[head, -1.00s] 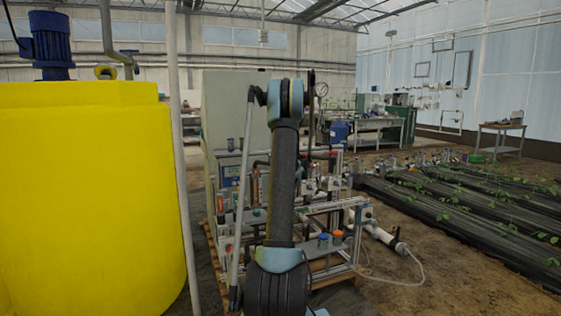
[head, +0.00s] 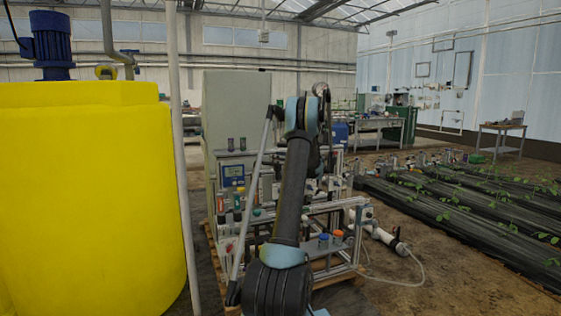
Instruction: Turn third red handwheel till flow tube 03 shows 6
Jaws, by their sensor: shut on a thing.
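The fertigation skid (head: 345,222) stands in the middle of the head view, a metal frame with several small upright tubes and fittings. My arm (head: 292,195) rises in front of it and covers its centre. My gripper does not show; it is hidden behind my arm. I cannot make out the third red handwheel, and flow tube 03 and its reading are too small or covered to tell.
A large yellow tank (head: 95,200) with a blue motor (head: 50,45) fills the left. A grey pole (head: 180,150) stands beside it. A grey cabinet (head: 235,100) is behind the skid. Planting rows (head: 450,215) lie to the right, with bare soil between.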

